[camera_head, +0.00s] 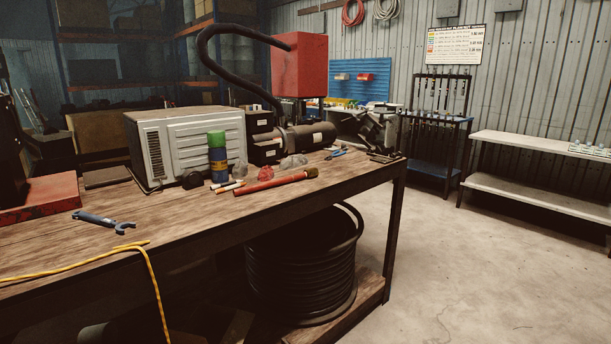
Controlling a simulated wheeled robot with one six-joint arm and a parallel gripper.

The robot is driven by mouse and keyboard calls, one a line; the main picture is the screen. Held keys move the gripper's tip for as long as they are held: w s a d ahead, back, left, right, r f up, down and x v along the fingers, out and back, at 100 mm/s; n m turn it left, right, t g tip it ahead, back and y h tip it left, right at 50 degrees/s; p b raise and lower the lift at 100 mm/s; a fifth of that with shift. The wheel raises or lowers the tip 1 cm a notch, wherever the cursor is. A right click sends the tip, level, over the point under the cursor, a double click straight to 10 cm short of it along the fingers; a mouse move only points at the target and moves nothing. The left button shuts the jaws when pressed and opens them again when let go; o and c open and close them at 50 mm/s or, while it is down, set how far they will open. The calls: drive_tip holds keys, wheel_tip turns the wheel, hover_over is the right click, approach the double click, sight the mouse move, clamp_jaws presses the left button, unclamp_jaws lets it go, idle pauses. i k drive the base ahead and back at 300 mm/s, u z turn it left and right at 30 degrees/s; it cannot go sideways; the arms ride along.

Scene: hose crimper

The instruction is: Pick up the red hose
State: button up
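A coiled red hose (346,14) hangs high on the far corrugated wall, partly cut off by the top of the picture. My gripper is not in view.
A spray can (217,160) with a green cap stands left of the red piece; small clear and reddish items lie behind it. A blue wrench (104,221) and a yellow cord (70,266) lie at the left. A black hose reel (303,270) sits underneath. The right floor is clear.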

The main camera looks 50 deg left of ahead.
sight(239, 192)
drive_tip(key=u, duration=0.15)
drive_tip(key=i, duration=1.6)
drive_tip(key=u, duration=1.05)
drive_tip(key=i, duration=0.85)
drive_tip(key=u, duration=0.9)
